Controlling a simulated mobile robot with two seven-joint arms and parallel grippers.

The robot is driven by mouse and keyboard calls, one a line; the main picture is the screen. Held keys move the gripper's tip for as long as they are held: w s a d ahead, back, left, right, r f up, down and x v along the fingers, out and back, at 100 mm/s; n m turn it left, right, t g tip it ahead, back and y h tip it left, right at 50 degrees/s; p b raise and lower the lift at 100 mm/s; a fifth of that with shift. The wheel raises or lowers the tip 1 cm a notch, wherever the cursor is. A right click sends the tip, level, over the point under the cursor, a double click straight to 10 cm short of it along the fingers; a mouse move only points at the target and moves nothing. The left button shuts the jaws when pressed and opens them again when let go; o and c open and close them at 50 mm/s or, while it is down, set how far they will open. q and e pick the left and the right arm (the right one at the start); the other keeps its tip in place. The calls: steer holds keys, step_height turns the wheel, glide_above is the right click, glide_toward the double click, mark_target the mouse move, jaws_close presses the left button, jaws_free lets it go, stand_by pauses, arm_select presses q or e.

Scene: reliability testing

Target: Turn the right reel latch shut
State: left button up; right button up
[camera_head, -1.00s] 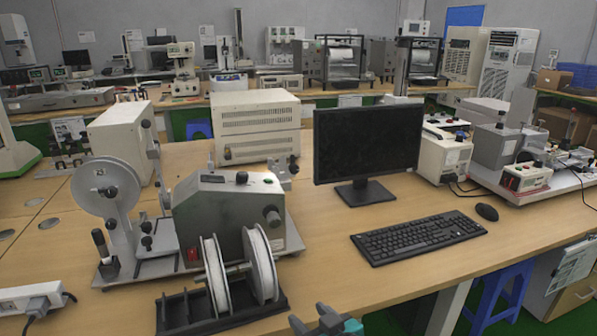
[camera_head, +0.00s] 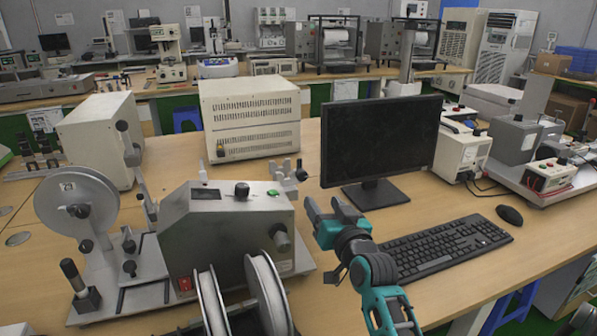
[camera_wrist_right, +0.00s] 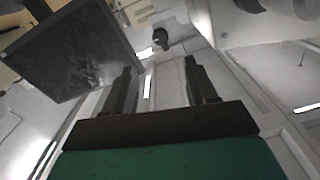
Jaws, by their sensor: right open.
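A grey winding machine (camera_head: 225,235) stands on the wooden bench, with a large grey reel (camera_head: 77,203) on its left and two white-rimmed reels (camera_head: 262,295) in front. A small light bracket with a dark knob (camera_head: 288,176) shows behind its right end; I cannot tell whether this is the right reel latch or how it is turned. My right gripper (camera_head: 326,206) is open and empty, in front of the monitor and right of the machine. In the right wrist view, its two fingers (camera_wrist_right: 160,75) stand apart, with a small dark knob (camera_wrist_right: 161,38) beyond them. My left gripper is out of view.
The monitor (camera_head: 378,140) stands behind and right of my right gripper, and the keyboard (camera_head: 440,245) and mouse (camera_head: 509,215) lie to its right. A beige vented box (camera_head: 250,117) stands behind the machine. Bare bench lies between box and monitor.

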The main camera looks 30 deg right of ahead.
mark_target(303, 176)
steer(key=b+x, duration=0.1)
steer(key=x, duration=1)
steer(key=shift+a+r, duration=0.1)
steer(key=shift+w, duration=0.6)
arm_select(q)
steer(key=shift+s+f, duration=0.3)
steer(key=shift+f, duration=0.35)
arm_select(e)
steer(key=shift+w+d, duration=0.2)
steer(key=shift+c, duration=0.5)
steer(key=c, duration=1)
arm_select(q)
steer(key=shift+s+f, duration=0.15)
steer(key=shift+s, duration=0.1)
arm_select(e)
steer(key=shift+o, duration=0.2)
